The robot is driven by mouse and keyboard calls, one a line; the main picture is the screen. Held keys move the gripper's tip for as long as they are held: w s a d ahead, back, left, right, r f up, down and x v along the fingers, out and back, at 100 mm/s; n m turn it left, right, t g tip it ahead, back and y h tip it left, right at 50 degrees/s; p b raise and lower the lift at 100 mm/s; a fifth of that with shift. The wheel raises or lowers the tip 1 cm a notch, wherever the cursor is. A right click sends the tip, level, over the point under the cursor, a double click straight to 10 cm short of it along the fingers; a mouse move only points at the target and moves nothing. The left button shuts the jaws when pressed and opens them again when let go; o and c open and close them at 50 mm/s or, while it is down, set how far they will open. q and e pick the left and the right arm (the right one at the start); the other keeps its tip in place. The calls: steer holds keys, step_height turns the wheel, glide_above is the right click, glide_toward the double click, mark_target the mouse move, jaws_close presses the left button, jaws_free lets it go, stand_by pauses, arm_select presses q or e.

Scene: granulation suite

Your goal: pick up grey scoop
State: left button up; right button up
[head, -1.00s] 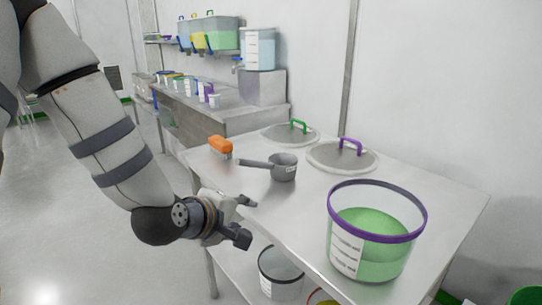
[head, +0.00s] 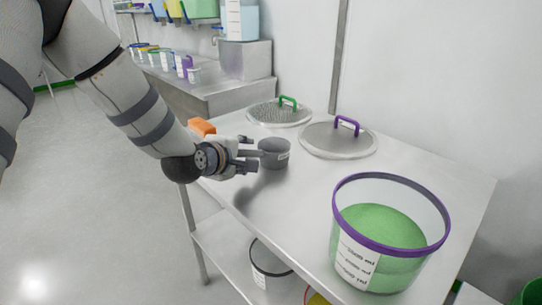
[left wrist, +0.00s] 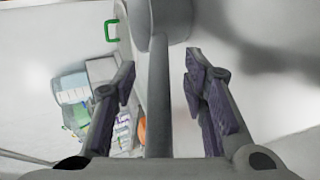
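The grey scoop (head: 275,152) rests on the steel table, its cup upright and its handle pointing left toward my left gripper (head: 252,161). In the left wrist view the scoop handle (left wrist: 158,100) runs between the two padded fingers of my left gripper (left wrist: 161,82), with a visible gap on both sides. The fingers are open and hold nothing. The cup lies beyond the fingertips at the top of that view. In the head view the gripper hides much of the handle. My right gripper is not in view.
A clear tub (head: 390,240) with a purple rim and green contents stands at the table's front right. Lids with a purple handle (head: 339,139) and a green handle (head: 280,113) lie behind the scoop. An orange object (head: 201,127) sits behind my gripper. The table's middle is clear.

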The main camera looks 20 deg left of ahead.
arm_select(q)
steer(key=shift+x, duration=0.85)
jaws_close()
steer(key=shift+r, duration=0.15)
